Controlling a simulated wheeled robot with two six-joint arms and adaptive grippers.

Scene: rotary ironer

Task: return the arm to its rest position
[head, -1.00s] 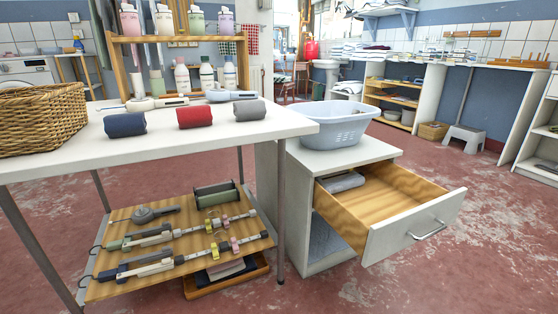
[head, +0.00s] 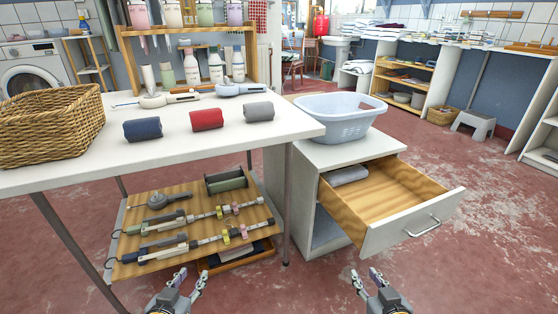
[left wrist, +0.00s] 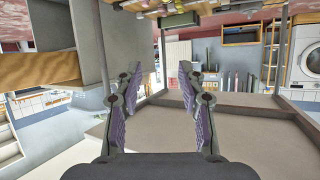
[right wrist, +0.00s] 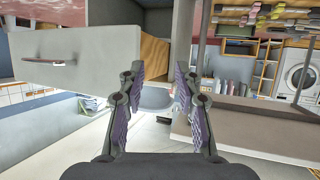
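My left gripper (head: 189,281) is low at the bottom of the head view, in front of the table's lower shelf. Its fingers are apart and empty, as the left wrist view (left wrist: 158,75) also shows. My right gripper (head: 366,275) is at the bottom of the head view, in front of the cabinet with the open drawer. Its fingers are apart with nothing between them, as the right wrist view (right wrist: 160,80) also shows. Neither gripper touches anything that I can see.
The white table (head: 75,178) carries a wicker basket (head: 50,125) and blue, red and grey rolls. Its wooden shelf (head: 190,250) holds several tools. The drawer (head: 415,226) stands open with a grey roll inside. A blue-grey basin (head: 342,125) sits on the cabinet. Red floor is free at right.

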